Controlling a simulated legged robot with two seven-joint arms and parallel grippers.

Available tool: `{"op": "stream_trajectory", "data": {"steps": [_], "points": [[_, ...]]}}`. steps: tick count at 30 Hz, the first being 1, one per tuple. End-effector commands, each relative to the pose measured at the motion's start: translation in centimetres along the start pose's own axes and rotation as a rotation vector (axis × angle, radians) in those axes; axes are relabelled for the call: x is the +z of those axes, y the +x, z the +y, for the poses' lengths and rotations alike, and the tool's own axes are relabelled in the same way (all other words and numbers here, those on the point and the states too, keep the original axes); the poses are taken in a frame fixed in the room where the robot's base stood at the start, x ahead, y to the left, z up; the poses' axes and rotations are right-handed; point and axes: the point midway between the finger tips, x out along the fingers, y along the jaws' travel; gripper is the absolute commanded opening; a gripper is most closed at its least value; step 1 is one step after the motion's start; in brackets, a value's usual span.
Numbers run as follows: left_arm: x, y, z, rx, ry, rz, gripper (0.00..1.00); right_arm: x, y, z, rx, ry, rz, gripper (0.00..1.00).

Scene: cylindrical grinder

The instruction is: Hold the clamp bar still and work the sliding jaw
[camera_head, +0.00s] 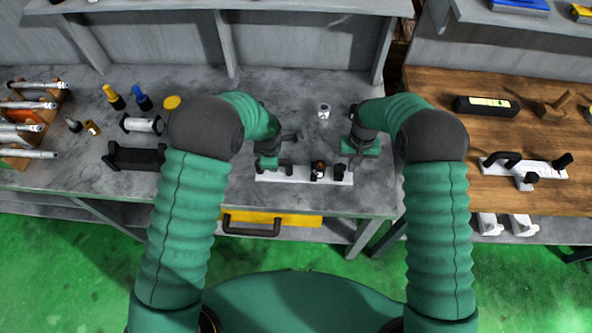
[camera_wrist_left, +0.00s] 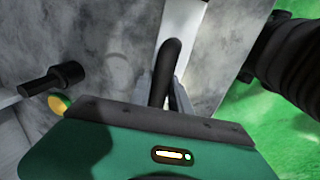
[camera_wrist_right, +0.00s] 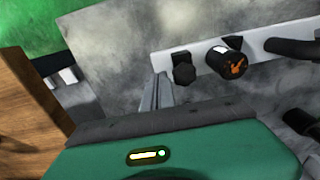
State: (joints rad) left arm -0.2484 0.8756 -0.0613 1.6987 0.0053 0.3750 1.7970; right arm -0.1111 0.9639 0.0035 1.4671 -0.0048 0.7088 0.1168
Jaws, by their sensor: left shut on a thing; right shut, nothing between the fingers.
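The white clamp bar (camera_head: 300,174) lies flat on the grey bench top. A black handle stands at its left end, and in the left wrist view this handle (camera_wrist_left: 168,62) runs between my fingers. My left gripper (camera_wrist_left: 168,98) is shut on it. In the right wrist view the bar (camera_wrist_right: 205,52) carries a black knob (camera_wrist_right: 183,70) near its end and a black cylinder with an orange mark (camera_wrist_right: 232,62) beside it. I cannot tell which part is the sliding jaw. My right gripper (camera_wrist_right: 157,92) is shut and empty, apart from the bar's right end.
A similar white bar (camera_head: 540,168) lies on the wooden table at the right. A small metal block (camera_head: 323,111) stands behind the clamp bar. A black holder (camera_head: 135,158) and silver cylinders (camera_head: 22,128) in a rack are at the left. The bench's front edge is close.

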Motion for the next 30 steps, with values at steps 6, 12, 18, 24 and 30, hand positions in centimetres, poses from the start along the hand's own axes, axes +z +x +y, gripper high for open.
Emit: {"op": "stream_trajectory", "data": {"steps": [6,12,18,24,30], "points": [[0.0,0.1,-0.2,-0.004,0.0,0.0,0.0,0.0,0.0,-0.5,0.0,0.0,0.0,0.0],[0.0,0.1,-0.2,-0.004,0.0,0.0,0.0,0.0,0.0,-0.9,0.0,0.0,0.0,0.0],[0.0,0.1,-0.2,-0.004,0.0,0.0,0.0,0.0,0.0,-1.4,-0.001,-0.001,0.0,0.0],[0.1,0.1,-0.1,-0.003,0.001,0.0,0.0,0.0,0.0,-1.9,-0.002,-0.002,0.0,0.0],[0.1,0.1,-0.1,-0.003,0.001,-0.001,0.0,0.0,0.0,-2.3,-0.003,-0.002,0.0,0.0]]}}
